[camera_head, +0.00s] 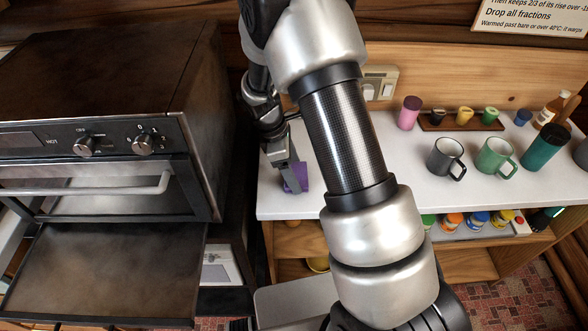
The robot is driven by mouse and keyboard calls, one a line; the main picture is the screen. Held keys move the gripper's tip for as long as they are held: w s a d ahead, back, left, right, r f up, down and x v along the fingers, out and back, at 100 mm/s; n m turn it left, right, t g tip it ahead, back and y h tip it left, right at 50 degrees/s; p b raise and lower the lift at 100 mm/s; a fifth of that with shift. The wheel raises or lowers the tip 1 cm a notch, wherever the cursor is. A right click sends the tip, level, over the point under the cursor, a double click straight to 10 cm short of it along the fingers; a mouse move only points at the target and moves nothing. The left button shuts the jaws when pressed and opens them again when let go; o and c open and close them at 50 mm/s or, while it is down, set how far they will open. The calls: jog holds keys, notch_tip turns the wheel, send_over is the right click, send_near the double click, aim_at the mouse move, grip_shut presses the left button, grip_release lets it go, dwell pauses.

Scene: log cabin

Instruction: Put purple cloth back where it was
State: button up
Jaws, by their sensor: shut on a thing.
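The purple cloth (302,175) shows as a small purple patch at the left end of the white counter (385,203). My gripper (288,172) points down there and is shut on the cloth. The gripper fingers hide part of the cloth. I cannot tell whether the cloth touches the counter top or hangs just above it.
An oven (100,130) with its front tray surface (95,270) stands on the left. A pink cup (410,112), a dark grey mug (446,158), a green mug (495,157) and a teal tumbler (543,148) stand on the right of the counter. Several jars sit on the shelf below.

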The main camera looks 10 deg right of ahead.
jog(key=o, duration=1)
jog(key=s+v, duration=0.1)
jog(key=v, duration=1.1)
jog(key=s+d+r+m+t+y, duration=0.1)
jog(key=s+d+r+m, duration=0.1)
jog(key=s+r+m, duration=0.35)
jog(key=s+d+r+m+t+y, duration=0.1)
jog(key=s+r+m+t, duration=0.1)
jog(key=r, duration=0.6)
jog(key=s+r+m+t, duration=0.1)
jog(key=s+r+m, duration=0.1)
jog(key=s+m, duration=0.2)
jog(key=s+d+r+m+t+y, duration=0.1)
jog(key=s+r+m+t, duration=0.1)
jog(key=s, duration=0.7)
jog(key=shift+r+m, duration=0.6)
jog(key=shift+m, duration=0.55)
